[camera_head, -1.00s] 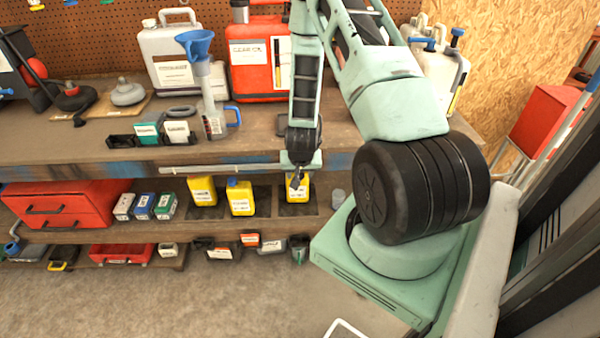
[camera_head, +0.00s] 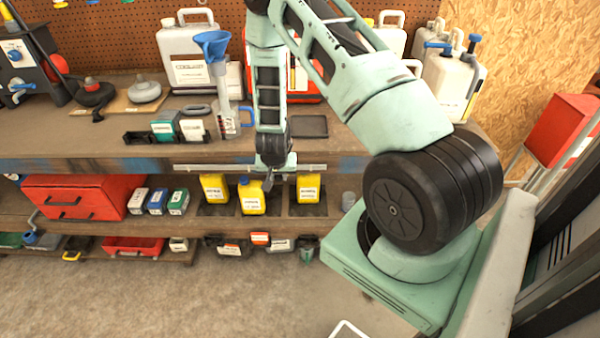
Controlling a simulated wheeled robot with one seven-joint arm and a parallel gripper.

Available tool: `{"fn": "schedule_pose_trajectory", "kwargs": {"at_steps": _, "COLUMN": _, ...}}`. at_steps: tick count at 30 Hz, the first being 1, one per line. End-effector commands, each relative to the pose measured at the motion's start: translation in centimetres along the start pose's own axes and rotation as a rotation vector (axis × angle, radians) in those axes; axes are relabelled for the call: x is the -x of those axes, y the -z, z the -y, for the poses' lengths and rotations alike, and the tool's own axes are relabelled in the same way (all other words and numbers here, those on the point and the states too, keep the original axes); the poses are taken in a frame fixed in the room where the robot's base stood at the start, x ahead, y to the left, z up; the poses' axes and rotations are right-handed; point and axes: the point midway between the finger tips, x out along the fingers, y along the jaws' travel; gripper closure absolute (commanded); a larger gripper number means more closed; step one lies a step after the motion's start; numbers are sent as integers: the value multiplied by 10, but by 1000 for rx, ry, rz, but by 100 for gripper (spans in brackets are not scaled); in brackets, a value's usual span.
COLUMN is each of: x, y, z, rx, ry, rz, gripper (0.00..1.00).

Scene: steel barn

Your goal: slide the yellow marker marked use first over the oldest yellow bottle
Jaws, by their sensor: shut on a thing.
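Three yellow bottles with white labels stand on the shelf under the bench: a left one (camera_head: 214,188), a middle one (camera_head: 251,197) set a little further forward, and a right one (camera_head: 308,187). Their label text is too small to read, so I cannot tell which is oldest. My gripper (camera_head: 268,184) points down at the bench's front edge, between the middle and right bottles in the picture. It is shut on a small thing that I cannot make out. I cannot pick out the yellow marker for certain.
The bench (camera_head: 90,135) overhangs the bottle shelf. A red drawer unit (camera_head: 80,200) and several small boxes (camera_head: 157,202) stand left of the bottles. Low bins (camera_head: 133,246) sit below. The floor in front is clear.

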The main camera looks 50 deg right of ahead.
Motion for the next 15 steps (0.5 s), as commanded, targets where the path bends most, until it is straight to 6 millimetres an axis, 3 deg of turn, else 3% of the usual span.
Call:
{"fn": "schedule_pose_trajectory", "kwargs": {"at_steps": 1, "x": 4, "y": 1, "z": 17, "rx": 8, "ry": 4, "rz": -2, "gripper": 100}}
{"fn": "schedule_pose_trajectory", "kwargs": {"at_steps": 6, "x": 4, "y": 1, "z": 55, "rx": 5, "ry": 3, "rz": -3, "gripper": 100}}
{"fn": "schedule_pose_trajectory", "kwargs": {"at_steps": 15, "x": 2, "y": 1, "z": 93, "rx": 2, "ry": 1, "rz": -2, "gripper": 100}}
